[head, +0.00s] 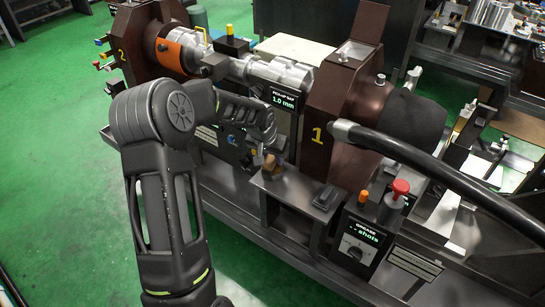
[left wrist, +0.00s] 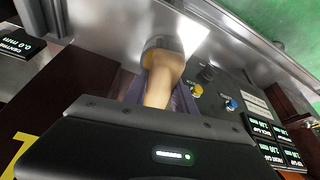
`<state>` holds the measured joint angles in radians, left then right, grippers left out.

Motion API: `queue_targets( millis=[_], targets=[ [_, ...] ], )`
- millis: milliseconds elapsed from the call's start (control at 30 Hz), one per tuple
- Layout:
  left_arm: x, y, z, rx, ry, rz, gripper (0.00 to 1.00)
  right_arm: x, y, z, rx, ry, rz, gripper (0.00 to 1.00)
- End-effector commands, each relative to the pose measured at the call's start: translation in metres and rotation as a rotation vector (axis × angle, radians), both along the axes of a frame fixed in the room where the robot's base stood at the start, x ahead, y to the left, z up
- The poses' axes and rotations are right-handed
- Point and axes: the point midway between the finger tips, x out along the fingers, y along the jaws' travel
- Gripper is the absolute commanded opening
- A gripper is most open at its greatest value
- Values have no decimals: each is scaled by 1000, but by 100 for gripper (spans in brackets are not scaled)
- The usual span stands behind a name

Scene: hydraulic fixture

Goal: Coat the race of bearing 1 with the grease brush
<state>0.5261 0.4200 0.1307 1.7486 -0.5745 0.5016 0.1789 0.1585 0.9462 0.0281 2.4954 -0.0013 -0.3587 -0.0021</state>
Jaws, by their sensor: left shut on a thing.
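My left gripper (head: 268,142) is above the narrow shelf at the front of the fixture, shut on the grease brush (head: 270,163). Only a small tan-brown part of the brush shows below the gripper in the head view. In the left wrist view the brush's tan wooden handle (left wrist: 160,85) runs up from the gripper to a grey band. The bristles cannot be made out. The brown housing (head: 322,110) marked with a yellow 1 stands right of the gripper. The race of bearing 1 cannot be made out. My right gripper is not in view.
A thick black hose (head: 440,178) crosses the right side in front of housing 1. A grease box (head: 365,235) with red and orange buttons stands at the front right. A second brown housing (head: 135,40) marked 2 is at the back left. Green floor lies open at left.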

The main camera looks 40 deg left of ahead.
Motion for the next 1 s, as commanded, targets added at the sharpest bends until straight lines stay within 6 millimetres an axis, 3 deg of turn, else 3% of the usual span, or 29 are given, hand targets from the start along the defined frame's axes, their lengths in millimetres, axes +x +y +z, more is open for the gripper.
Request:
queue_targets(
  millis=[1000],
  targets=[
    [0,0,-9,0,0,0,0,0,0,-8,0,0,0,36]
  ],
)
